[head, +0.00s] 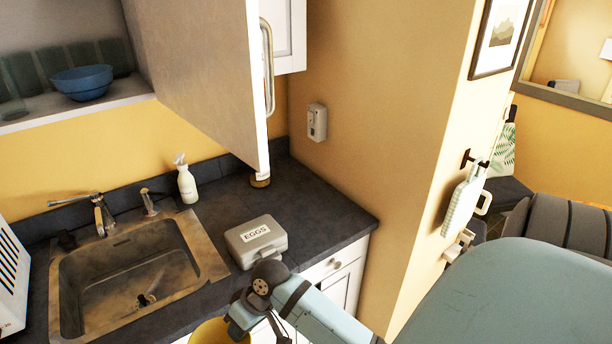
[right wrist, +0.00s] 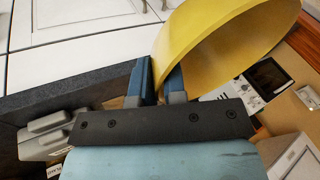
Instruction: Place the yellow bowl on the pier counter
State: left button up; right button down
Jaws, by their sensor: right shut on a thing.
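The yellow bowl (head: 211,333) shows at the bottom edge of the head view, mostly cut off by the frame. In the right wrist view the bowl (right wrist: 228,40) is large and tilted, with its rim between the fingers. My right gripper (right wrist: 158,85) is shut on that rim. In the head view the right gripper (head: 236,318) is low, in front of the counter's front edge. The dark counter (head: 318,205) runs from the sink to the yellow wall on its right. No label shows which stretch is the pier counter. My left gripper is not in view.
A grey egg box (head: 256,243) sits near the counter's front edge, right of the sink (head: 125,270). A soap bottle (head: 186,182) stands behind. An open cupboard door (head: 205,70) hangs over the counter. A blue bowl (head: 83,82) sits on the shelf. The counter's right end is clear.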

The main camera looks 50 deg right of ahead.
aim_at(323, 215)
jog(key=k+l, duration=0.1)
jog(key=l, duration=0.4)
jog(key=k+l, duration=0.1)
jog(key=l, duration=0.4)
jog(key=k+l, duration=0.15)
jog(key=l, duration=0.35)
jog(key=z, duration=0.05)
